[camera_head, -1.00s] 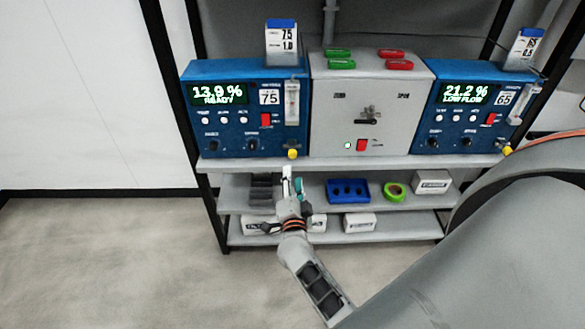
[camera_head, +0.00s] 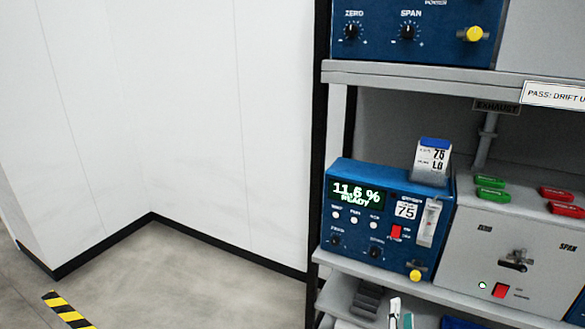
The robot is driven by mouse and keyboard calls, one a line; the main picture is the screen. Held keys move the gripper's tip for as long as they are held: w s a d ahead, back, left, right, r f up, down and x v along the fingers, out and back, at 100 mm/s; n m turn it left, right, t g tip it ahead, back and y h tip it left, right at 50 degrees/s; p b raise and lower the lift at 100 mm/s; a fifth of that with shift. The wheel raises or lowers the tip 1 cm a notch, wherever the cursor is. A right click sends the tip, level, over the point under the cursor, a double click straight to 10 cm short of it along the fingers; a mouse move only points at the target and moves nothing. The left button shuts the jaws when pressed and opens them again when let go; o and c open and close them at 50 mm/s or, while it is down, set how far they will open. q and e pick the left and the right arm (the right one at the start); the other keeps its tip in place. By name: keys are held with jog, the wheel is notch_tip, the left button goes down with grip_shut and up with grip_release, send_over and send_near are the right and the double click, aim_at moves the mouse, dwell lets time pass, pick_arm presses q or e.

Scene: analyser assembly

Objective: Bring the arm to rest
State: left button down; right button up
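My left gripper is not in view.
The blue analyser reads 11.6 % READY. A grey valve box (camera_head: 470,250) with green and red tags stands beside it. Another blue unit (camera_head: 435,50) is on the upper shelf (camera_head: 400,75). A white wall (camera_head: 210,120) and open floor (camera_head: 180,280) are left.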

jog(key=s+a+f+n+g+y, duration=0.2)
jog(key=s+a+f+n+y, duration=0.1)
jog(key=s+n, duration=0.3)
jog(key=s+a+f+n+g+y, duration=0.2)
jog(key=s+f+n, duration=0.4)
jog(key=s, duration=0.3)
jog(key=s+a+f+n+g+y, duration=0.2)
jog(key=s+a+f+n+y, duration=0.2)
jog(key=s+a+n, duration=0.2)
jog(key=shift+s+f, duration=0.4)
jog(key=shift+s, duration=0.45)
jog(key=shift+c, duration=1.3)
